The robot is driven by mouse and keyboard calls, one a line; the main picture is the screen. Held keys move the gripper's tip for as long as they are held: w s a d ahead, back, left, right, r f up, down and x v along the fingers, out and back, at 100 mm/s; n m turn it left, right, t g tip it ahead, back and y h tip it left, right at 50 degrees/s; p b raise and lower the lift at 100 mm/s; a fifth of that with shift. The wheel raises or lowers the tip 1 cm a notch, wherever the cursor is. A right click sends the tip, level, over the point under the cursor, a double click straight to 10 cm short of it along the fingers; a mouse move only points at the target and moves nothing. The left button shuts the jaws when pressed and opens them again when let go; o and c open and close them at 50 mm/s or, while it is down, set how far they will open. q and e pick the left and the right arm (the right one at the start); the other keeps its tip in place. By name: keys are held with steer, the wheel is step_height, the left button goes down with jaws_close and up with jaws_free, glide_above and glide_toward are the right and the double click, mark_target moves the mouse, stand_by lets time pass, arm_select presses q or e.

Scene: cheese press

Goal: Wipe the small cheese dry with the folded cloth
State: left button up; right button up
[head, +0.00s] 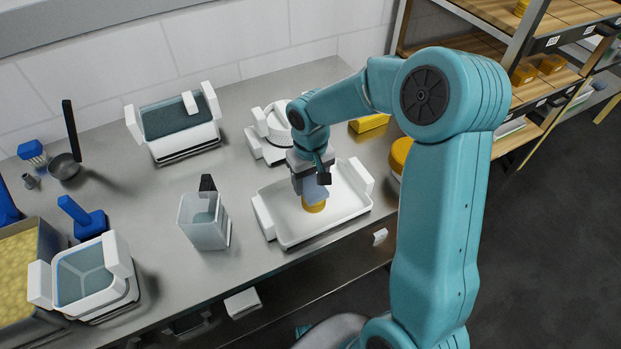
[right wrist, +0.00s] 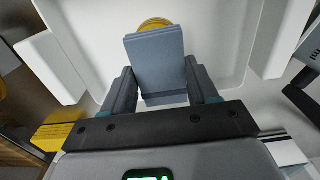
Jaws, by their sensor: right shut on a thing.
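The small cheese (head: 314,206) is a yellow round standing in the white tray (head: 290,238) on the steel table. The folded cloth (head: 316,193) is grey-blue and sits at the top of the cheese in the head view. My right gripper (right wrist: 162,92) is shut on the folded cloth (right wrist: 155,60), which also shows in the right wrist view. There the cloth covers most of the cheese (right wrist: 155,23), and only its far edge shows. I cannot tell how firmly the cloth touches the cheese. My left gripper is not in view.
A clear jug (head: 203,222) stands left of the tray. A white-handled tub (head: 92,278) and blue brush (head: 84,218) are farther left. A water-filled basin (head: 180,117) and a white device (head: 268,130) stand behind. Yellow blocks (head: 369,122) lie at the right back.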

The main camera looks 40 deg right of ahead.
mark_target(318, 195)
steer(key=shift+s+a+r+b, duration=0.1)
steer(key=shift+s+a+b, duration=0.15)
steer(key=shift+s, duration=0.6)
steer(key=shift+s+a+r+b, duration=0.1)
steer(key=shift+s+a+b, duration=0.15)
steer(key=shift+s, duration=0.6)
